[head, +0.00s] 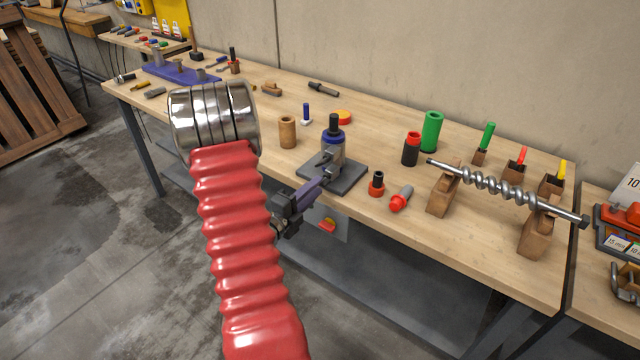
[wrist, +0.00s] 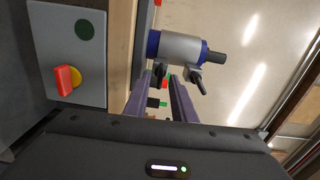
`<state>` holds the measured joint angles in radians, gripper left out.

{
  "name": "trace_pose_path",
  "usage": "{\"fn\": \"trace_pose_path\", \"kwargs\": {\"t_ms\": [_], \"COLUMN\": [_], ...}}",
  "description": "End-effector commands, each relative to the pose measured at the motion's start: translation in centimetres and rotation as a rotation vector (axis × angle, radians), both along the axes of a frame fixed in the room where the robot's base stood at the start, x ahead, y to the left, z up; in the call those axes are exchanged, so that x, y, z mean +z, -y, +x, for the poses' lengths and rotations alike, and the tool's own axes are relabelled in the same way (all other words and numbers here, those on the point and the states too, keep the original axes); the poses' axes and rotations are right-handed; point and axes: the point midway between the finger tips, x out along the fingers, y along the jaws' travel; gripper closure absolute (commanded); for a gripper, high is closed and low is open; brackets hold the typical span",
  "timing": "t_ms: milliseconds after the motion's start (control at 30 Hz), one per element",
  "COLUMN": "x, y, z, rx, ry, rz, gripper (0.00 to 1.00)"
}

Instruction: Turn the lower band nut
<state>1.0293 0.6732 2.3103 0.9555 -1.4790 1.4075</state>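The clamped fitting (head: 333,150) stands upright on a dark square plate (head: 347,181) on the bench, with a grey body, blue bands and a black top. In the wrist view the fitting (wrist: 180,48) lies sideways, its black end to the right. Two dark band nuts stick out from it: the lower band nut (wrist: 159,72) on the left and the upper one (wrist: 196,80) on the right. My gripper (wrist: 164,80) has its purple fingers parted, their tips close around the lower nut. Contact cannot be told. In the head view my gripper (head: 325,182) reaches the fitting from the front left.
A brown cylinder (head: 287,132) stands left of the fitting. Right of it are a black-and-red cylinder (head: 411,150), a green cylinder (head: 432,131), a small red-based piece (head: 377,183) and a steel screw (head: 500,188) on wooden blocks. A switch box (wrist: 72,60) is close beside my gripper.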

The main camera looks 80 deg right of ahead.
Motion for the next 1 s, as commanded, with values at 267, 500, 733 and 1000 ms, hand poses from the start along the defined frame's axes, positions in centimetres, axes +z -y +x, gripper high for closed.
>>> {"fn": "trace_pose_path", "kwargs": {"t_ms": [267,500,733,1000], "x": [0.0,0.0,0.0,0.0], "y": [-2.2,-3.0,-3.0,-3.0], "z": [1.0,1.3,1.3,1.3], "rx": [0.003,0.0,0.0,0.001], "ry": [0.0,0.0,0.0,0.0], "rz": [0.001,0.0,0.0,0.0], "gripper": [0.77,0.77,0.77,0.77]}}
